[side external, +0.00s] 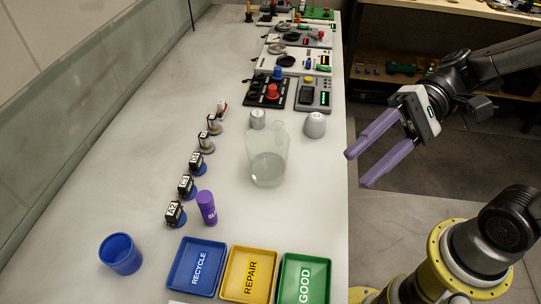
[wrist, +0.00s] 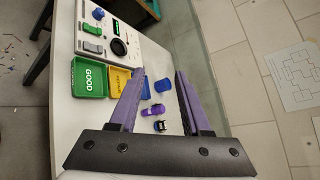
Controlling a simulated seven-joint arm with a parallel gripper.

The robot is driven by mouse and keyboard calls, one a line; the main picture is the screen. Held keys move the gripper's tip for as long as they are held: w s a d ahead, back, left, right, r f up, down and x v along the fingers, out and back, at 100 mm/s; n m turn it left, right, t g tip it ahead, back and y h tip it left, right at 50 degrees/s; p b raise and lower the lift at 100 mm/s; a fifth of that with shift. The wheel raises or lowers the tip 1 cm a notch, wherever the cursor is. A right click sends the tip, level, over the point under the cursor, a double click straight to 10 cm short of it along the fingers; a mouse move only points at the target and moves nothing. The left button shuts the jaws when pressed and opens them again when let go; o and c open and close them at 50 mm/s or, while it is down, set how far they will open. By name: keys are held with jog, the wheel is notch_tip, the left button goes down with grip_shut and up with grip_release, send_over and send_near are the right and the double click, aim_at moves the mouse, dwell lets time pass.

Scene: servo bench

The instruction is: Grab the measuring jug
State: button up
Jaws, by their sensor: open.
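The measuring jug (side external: 267,155) is a clear, see-through vessel standing upright on the white bench, right of the row of small servos. I cannot make it out in the wrist view. My gripper (side external: 357,168) has two purple fingers and is open and empty. In the side view it hangs off the bench's right edge, to the right of the jug and apart from it. In the wrist view the fingers of my gripper (wrist: 155,85) are spread apart, with bench objects seen between and beyond them.
Blue RECYCLE (side external: 178,287), yellow REPAIR (side external: 231,295) and green GOOD (side external: 287,297) trays lie at the near end. A blue cup (side external: 120,254) and purple cylinder (side external: 207,208) stand left. Two pale cups (side external: 315,126) (side external: 257,119) stand behind the jug, before control boxes (side external: 268,91).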

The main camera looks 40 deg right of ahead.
jog(key=w+d+f+m+t+y, duration=0.1)
jog(key=w+d+f+m+t, duration=0.25)
jog(key=w+m+t, duration=0.35)
jog(key=w+d+f+m+t+y, duration=0.1)
jog(key=w+d+f+m+t, duration=0.3)
jog(key=w+m, duration=0.35)
jog(key=m+t+h, duration=0.5)
jog(key=m, duration=0.1)
send_near(279, 136)
jog(key=d+r, duration=0.2)
jog(key=shift+m+h, duration=0.75)
jog(key=shift+h, duration=0.05)
jog(key=f, duration=0.1)
jog(key=d+f, duration=0.1)
jog(key=f, duration=0.2)
jog(key=shift+s+d+f, duration=0.15)
jog(key=shift+s+f, duration=0.2)
jog(key=shift+s, duration=0.05)
jog(key=shift+d+f, duration=0.1)
jog(key=shift+f, duration=0.15)
jog(key=x, duration=0.8)
jog(key=shift+w, duration=0.15)
jog(key=shift+x, duration=2.75)
jog(key=shift+w+d, duration=0.1)
jog(key=shift+d, duration=0.15)
grip_shut()
